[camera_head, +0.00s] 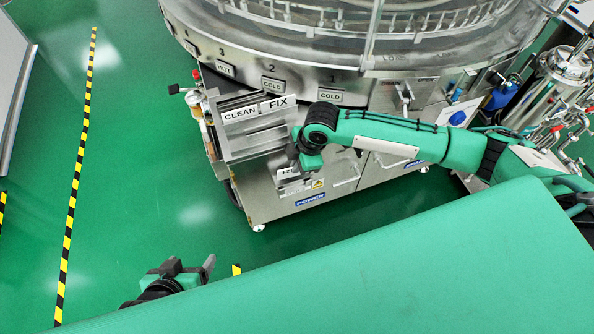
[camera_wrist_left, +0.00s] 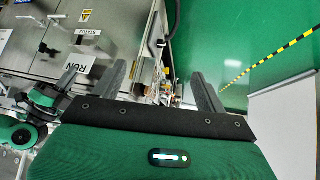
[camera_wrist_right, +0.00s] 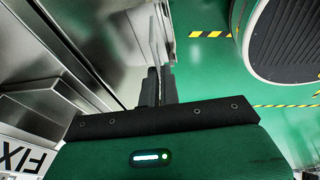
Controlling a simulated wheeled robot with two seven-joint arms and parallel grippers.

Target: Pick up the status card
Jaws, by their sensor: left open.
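Three lettered cards show. The white CLEAN card (camera_head: 240,113) and FIX card (camera_head: 278,104) are side by side on the washer's front corner in the head view. A RUN card (camera_wrist_left: 97,67) shows in the left wrist view, below a small STATUS label (camera_wrist_left: 92,33). The FIX card also shows in the right wrist view (camera_wrist_right: 18,155). My left gripper (camera_head: 206,268) is open and empty, low and left, apart from the washer.
The round steel washer (camera_head: 340,60) fills the top, with HOT and COLD labels. Its cabinet (camera_head: 300,205) stands on casters. Pipes and a tank (camera_head: 560,75) are at right. Green floor with a yellow-black line (camera_head: 72,190) is free at left.

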